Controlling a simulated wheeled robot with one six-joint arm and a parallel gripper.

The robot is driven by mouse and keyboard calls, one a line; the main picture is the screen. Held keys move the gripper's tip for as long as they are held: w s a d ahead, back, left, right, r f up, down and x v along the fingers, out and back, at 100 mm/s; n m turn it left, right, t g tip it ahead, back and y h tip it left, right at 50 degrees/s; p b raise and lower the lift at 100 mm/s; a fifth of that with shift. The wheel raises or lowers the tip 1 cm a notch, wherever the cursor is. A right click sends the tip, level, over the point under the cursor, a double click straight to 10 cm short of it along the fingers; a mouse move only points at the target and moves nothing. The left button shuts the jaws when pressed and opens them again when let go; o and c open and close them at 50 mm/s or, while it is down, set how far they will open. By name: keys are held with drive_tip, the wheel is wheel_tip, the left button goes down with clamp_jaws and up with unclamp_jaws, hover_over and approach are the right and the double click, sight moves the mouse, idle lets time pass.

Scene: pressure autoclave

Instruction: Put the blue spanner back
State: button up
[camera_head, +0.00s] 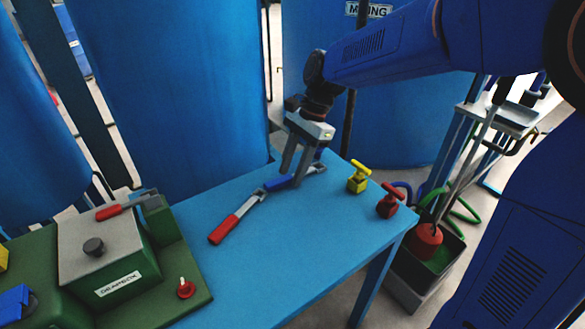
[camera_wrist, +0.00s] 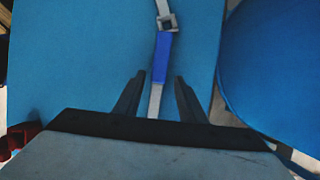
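The blue spanner (camera_head: 279,184) lies on the blue table, its blue grip toward the left and its silver shaft running right behind my gripper. In the wrist view its blue grip (camera_wrist: 161,58) lies ahead of the fingertips, and its shaft runs between the fingers. My gripper (camera_head: 291,177) points down over the spanner. Its two fingers (camera_wrist: 160,77) are apart, one on each side, with visible gaps to the spanner. I cannot tell how far above the tabletop the fingertips are.
A red-handled spanner (camera_head: 225,229) lies on the table (camera_head: 260,270), its silver jaw close to the blue grip. A yellow valve (camera_head: 357,178) and red valve (camera_head: 391,200) stand at right. A green gearbox (camera_head: 110,258) is at left. Blue tanks (camera_head: 170,80) stand behind.

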drive_tip(key=v, duration=1.3)
drive_tip(key=shift+s+a, duration=0.1)
drive_tip(key=shift+s, duration=0.1)
